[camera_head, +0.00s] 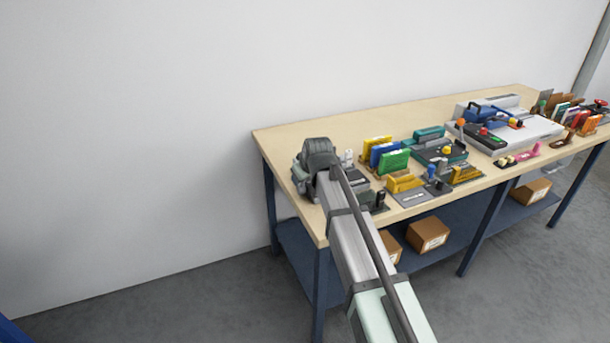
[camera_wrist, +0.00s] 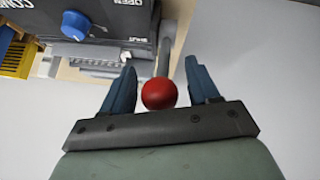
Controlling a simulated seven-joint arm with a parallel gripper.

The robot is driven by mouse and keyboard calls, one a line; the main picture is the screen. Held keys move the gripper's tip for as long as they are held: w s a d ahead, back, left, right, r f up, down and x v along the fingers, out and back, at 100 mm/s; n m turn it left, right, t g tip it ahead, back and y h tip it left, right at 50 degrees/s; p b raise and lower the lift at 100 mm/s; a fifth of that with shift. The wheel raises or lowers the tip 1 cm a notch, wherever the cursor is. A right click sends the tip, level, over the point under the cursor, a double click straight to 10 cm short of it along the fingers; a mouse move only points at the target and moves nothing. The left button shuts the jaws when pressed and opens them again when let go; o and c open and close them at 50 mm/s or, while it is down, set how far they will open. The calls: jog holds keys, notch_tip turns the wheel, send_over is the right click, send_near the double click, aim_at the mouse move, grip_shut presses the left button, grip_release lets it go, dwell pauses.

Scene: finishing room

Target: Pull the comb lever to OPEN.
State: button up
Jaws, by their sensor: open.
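In the wrist view a round red knob (camera_wrist: 159,93) lies between the two blue fingers of my gripper (camera_wrist: 160,65). The fingers are open, with a visible gap on each side of the knob. A grey lever bar (camera_wrist: 167,45) shows beyond the knob. The dark machine body (camera_wrist: 112,22) is at the upper left, with upside-down lettering that includes OPEN and SHUT. A blue dial (camera_wrist: 76,25) sits on it. In the head view my arm covers much of the machine, and the knob and fingertips cannot be made out.
The wooden bench (camera_head: 290,131) has bare room at its back left. A green booklet (camera_head: 394,161) stands with others right of my arm, near a yellow block (camera_head: 404,183). A large white machine (camera_head: 535,133) stands farther right. A yellow rack (camera_wrist: 17,59) shows in the wrist view.

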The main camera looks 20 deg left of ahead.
jog(key=v, duration=1.3)
jog(key=shift+s+r, duration=0.25)
jog(key=shift+r, duration=0.05)
